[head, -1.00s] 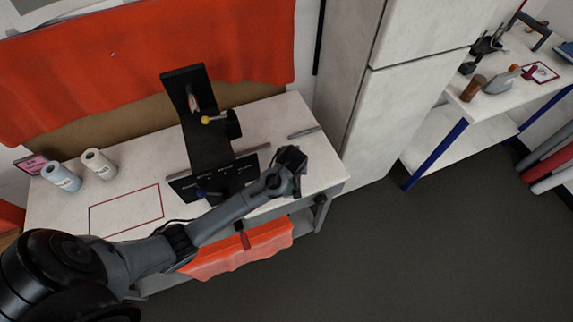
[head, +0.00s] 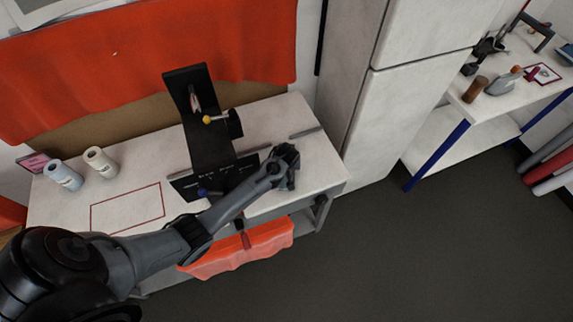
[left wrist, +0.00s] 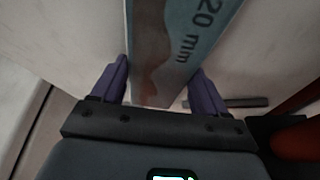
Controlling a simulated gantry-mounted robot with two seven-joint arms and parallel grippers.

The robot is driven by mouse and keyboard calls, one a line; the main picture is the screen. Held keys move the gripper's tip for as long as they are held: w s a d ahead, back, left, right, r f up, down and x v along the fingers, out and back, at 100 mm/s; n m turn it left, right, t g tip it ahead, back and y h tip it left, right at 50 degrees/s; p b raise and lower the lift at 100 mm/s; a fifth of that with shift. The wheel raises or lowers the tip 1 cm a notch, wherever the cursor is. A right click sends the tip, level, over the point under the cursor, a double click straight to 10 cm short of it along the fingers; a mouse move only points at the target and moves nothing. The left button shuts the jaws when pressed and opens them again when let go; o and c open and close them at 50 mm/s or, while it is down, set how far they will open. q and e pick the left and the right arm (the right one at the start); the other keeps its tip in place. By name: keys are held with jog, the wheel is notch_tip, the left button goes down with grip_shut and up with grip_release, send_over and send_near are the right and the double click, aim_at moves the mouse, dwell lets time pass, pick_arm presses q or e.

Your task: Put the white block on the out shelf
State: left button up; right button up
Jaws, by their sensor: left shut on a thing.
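My left gripper (head: 288,180) is over the right part of the white bench (head: 285,125), beside the black stand. In the left wrist view its two purple fingers (left wrist: 158,92) are shut on a printed block (left wrist: 185,45), with a blue-grey and brown face marked "20 mm". I cannot tell whether this is the white block; no plain white block shows. The held thing is hidden in the head view. No shelf is legibly marked as the out shelf. A white lower shelf (head: 445,133) shows under the right-hand bench. My right gripper is not in view.
A black stand (head: 207,130) with a yellow knob rises mid-bench. Two rolls (head: 101,162) stand at the left, near a red-outlined rectangle (head: 128,208). A tall pale cabinet (head: 395,110) separates the benches. Orange cloth (head: 240,250) hangs below. The dark floor (head: 400,260) is clear.

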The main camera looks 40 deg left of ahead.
pick_arm(q)
jog(key=shift+f, duration=0.15)
jog(key=o, duration=1.1)
jog(key=shift+s+d+r, duration=0.1)
jog(key=shift+r, duration=0.5)
jog(key=v, duration=1.1)
jog(key=s+d+r+m+h, duration=0.1)
jog(key=s+d+m, duration=0.4)
jog(key=s, duration=0.7)
jog(key=s+d+r+m+h, duration=0.2)
jog(key=s+d+r+m, duration=0.2)
jog(key=s+d, duration=0.3)
jog(key=s+m, duration=0.1)
jog(key=s, duration=0.4)
jog(key=shift+s+d+p, duration=0.25)
jog(key=shift+s+p, duration=0.1)
jog(key=shift+s, duration=0.05)
